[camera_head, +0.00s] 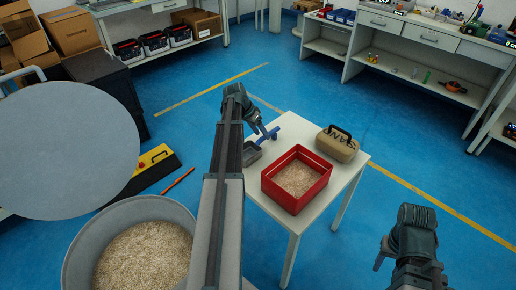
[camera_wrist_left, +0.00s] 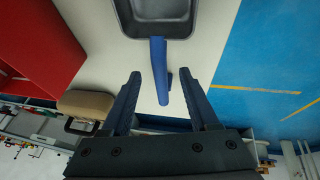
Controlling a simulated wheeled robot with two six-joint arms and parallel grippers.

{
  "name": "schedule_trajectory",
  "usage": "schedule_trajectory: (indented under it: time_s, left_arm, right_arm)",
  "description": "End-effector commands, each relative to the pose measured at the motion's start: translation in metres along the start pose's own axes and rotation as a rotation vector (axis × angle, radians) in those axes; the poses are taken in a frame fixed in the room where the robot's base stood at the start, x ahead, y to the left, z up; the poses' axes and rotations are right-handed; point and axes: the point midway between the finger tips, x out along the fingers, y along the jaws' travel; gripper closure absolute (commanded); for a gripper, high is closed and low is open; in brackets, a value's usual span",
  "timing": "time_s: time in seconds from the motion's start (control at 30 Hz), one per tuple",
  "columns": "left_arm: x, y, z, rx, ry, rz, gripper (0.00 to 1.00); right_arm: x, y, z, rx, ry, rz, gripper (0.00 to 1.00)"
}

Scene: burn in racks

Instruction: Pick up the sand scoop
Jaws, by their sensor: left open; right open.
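The sand scoop is a dark grey pan (camera_head: 252,154) with a blue handle, at the left edge of the white table (camera_head: 255,192). In the left wrist view its pan (camera_wrist_left: 160,12) is at the top, and its blue handle (camera_wrist_left: 158,62) points down between my fingers. My left gripper (camera_head: 266,132) is open over the handle; it also shows in the left wrist view (camera_wrist_left: 160,78), one finger on each side. I cannot tell whether the fingers touch the handle. My right gripper (camera_head: 388,262) is open and empty at the lower right, away from the table.
A red box (camera_head: 270,188) holding pale grains stands right of the scoop. A tan case (camera_head: 338,146) with a dark handle stands behind it. A large round tub (camera_head: 75,255) of grains is at lower left. Workbenches line the back; blue floor right of the table is clear.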

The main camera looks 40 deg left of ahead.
Motion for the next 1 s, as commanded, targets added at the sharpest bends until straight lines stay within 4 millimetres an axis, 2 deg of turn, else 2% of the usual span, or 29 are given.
schedule_trajectory:
  time_s: [0.1, 0.3, 0.57, 0.67, 0.9, 0.93, 1.0]
  left_arm:
    - [0.02, -0.001, 0.0, 0.0, 0.0, 0.0, 0.39]
    - [0.043, -0.001, -0.001, 0.001, -0.001, 0.0, 0.39]
    - [0.043, 0.0, -0.002, 0.0, 0.0, 0.0, 0.39]
    - [0.043, 0.0, -0.002, 0.0, 0.0, 0.0, 0.54]
    - [0.043, 0.0, -0.002, 0.0, 0.0, 0.0, 0.97]
    - [0.043, 0.0, -0.002, 0.0, 0.0, 0.0, 1.0]
    - [0.043, 0.0, -0.002, 0.0, 0.0, 0.0, 1.0]
  right_arm:
    - [0.018, -0.002, -0.001, 0.0, 0.0, 0.0, 0.5]
    - [0.039, -0.004, -0.002, 0.0, 0.0, 0.0, 0.5]
    - [0.038, -0.004, -0.002, 0.0, 0.0, 0.0, 0.5]
    - [0.038, -0.004, -0.002, 0.0, 0.0, 0.0, 0.5]
    - [0.038, -0.004, -0.002, 0.0, 0.0, 0.0, 0.5]
    - [0.038, -0.004, -0.002, 0.0, 0.0, 0.0, 0.5]
    - [0.038, -0.004, -0.002, 0.0, 0.0, 0.0, 0.5]
